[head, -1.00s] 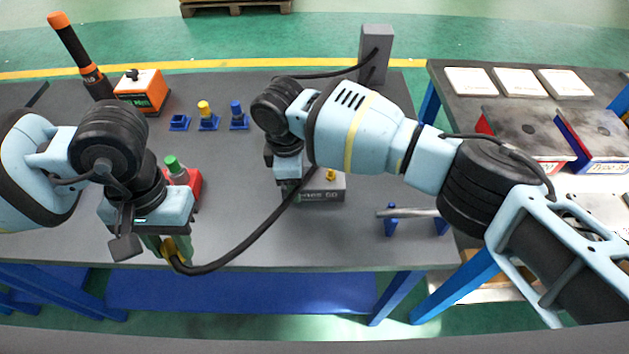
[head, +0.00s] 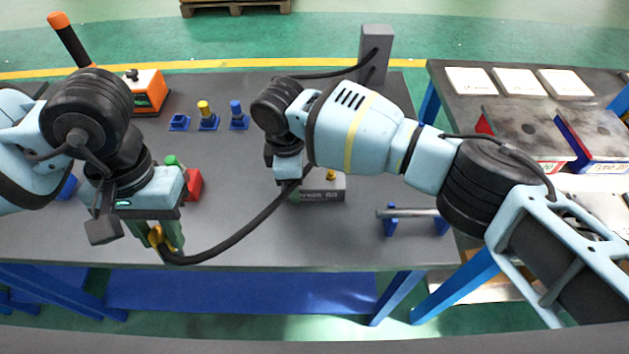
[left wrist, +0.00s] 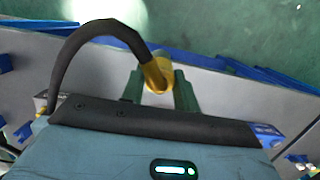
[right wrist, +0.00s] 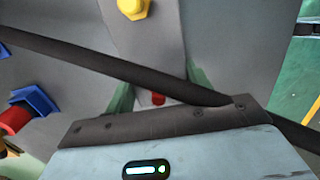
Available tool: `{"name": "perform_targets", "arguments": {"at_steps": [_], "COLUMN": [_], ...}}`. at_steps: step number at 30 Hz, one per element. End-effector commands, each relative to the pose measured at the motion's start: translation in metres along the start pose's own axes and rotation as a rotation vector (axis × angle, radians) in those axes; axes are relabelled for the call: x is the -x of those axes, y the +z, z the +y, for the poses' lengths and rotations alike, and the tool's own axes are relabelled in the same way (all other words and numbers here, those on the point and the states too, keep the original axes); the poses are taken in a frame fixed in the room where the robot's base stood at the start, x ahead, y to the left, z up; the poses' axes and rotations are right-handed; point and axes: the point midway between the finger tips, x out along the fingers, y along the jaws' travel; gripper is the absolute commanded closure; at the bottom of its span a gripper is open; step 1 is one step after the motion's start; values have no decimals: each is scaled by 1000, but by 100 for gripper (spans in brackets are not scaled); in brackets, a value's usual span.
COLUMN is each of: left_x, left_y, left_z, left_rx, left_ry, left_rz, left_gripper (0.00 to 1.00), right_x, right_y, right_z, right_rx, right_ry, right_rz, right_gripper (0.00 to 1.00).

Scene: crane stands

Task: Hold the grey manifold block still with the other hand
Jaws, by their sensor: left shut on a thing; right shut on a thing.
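The grey manifold block (head: 325,188) sits on the table in the head view, with a yellow fitting on top. My right gripper (head: 287,188) is shut on its left part; the right wrist view shows green fingers on both sides of the block (right wrist: 165,45), with a red port between them. My left gripper (head: 164,240) is shut on the brass-coloured end of a black hose (head: 245,235), held near the table's front edge. The left wrist view shows this brass end (left wrist: 157,75) between the green fingers. The right wrist hides part of the block.
The hose loops past my right gripper; a grey post (head: 376,55) stands behind. A red block (head: 194,185) with a green top is beside my left gripper. Blue holders (head: 208,122), an orange box (head: 149,90) and a rod on blue stands (head: 408,213) are on the table.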

Motion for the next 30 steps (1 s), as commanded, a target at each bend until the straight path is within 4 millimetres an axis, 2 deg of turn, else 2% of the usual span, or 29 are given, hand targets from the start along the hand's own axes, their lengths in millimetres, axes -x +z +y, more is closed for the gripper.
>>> {"name": "perform_targets", "arguments": {"at_steps": [5, 21, 30], "left_x": [2, 36, 40], "left_y": [0, 6, 7], "left_z": [0, 0, 0], "left_rx": [0, 1, 0], "left_ry": [1, 1, 0], "left_rz": [1, 2, 0], "left_gripper": [95, 95, 95], "right_x": [0, 0, 0], "right_y": [0, 0, 0], "right_z": [0, 0, 0], "right_rx": [0, 0, 0], "right_ry": [-1, -1, -1], "right_rz": [0, 0, 0], "right_gripper": [77, 77, 77]}}
